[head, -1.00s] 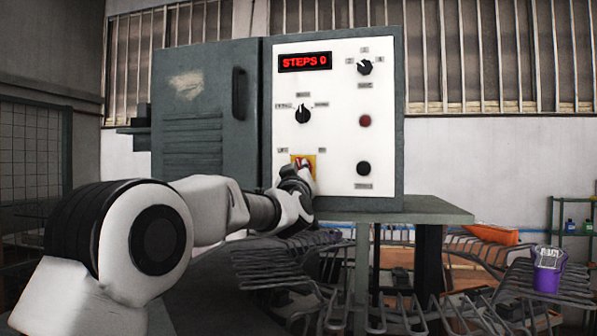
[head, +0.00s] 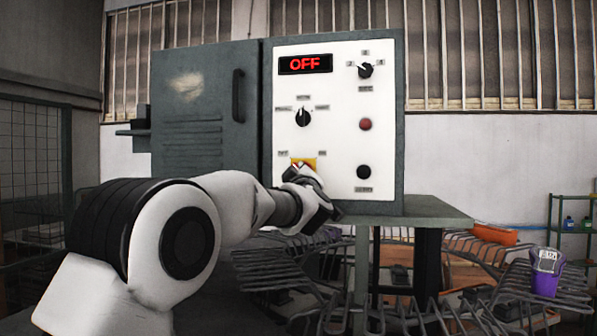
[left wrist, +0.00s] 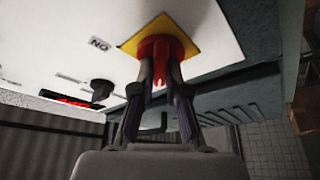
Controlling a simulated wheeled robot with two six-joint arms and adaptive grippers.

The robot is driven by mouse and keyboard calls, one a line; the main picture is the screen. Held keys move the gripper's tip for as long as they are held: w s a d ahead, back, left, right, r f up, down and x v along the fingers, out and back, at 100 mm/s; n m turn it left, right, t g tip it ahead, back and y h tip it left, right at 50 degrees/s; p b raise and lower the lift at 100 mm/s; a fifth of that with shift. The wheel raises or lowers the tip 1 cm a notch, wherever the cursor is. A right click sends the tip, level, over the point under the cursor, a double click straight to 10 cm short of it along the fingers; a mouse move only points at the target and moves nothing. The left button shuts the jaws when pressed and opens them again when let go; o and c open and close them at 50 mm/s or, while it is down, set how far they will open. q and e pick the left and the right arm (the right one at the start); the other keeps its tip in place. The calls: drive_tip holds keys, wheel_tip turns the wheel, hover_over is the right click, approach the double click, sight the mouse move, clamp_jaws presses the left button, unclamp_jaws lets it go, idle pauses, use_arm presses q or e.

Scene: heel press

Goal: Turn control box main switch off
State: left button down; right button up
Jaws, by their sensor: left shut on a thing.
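The control box (head: 389,185) stands on a grey table, its white panel facing me. Its display (head: 305,64) reads OFF in red. The main switch is a red knob (left wrist: 160,48) on a yellow plate (left wrist: 129,44), which also shows in the head view (head: 311,162). My left gripper (left wrist: 161,72) is shut on the red knob, its fingers on either side of it. In the head view the gripper and wrist cover most of the switch. My right gripper is not in view.
The panel also has two black selector knobs (head: 303,117), a red button (head: 365,124) and a black button (head: 364,172). Metal racks (head: 470,290) stand below and right of the table (head: 433,212).

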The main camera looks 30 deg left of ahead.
use_arm(q)
drive_tip(key=shift+f, duration=0.1)
drive_tip(key=c, duration=1.2)
unclamp_jaws()
drive_tip(key=shift+w+d, duration=0.1)
drive_tip(key=shift+w, duration=0.1)
drive_tip(key=shift+w+f, duration=0.2)
drive_tip(key=shift+w, duration=0.15)
drive_tip(key=v, duration=1.1)
drive_tip(key=shift+s+d+f, duration=0.1)
drive_tip(key=shift+s+d, duration=0.1)
drive_tip(key=shift+s, duration=0.15)
drive_tip(key=shift+s+d, duration=0.1)
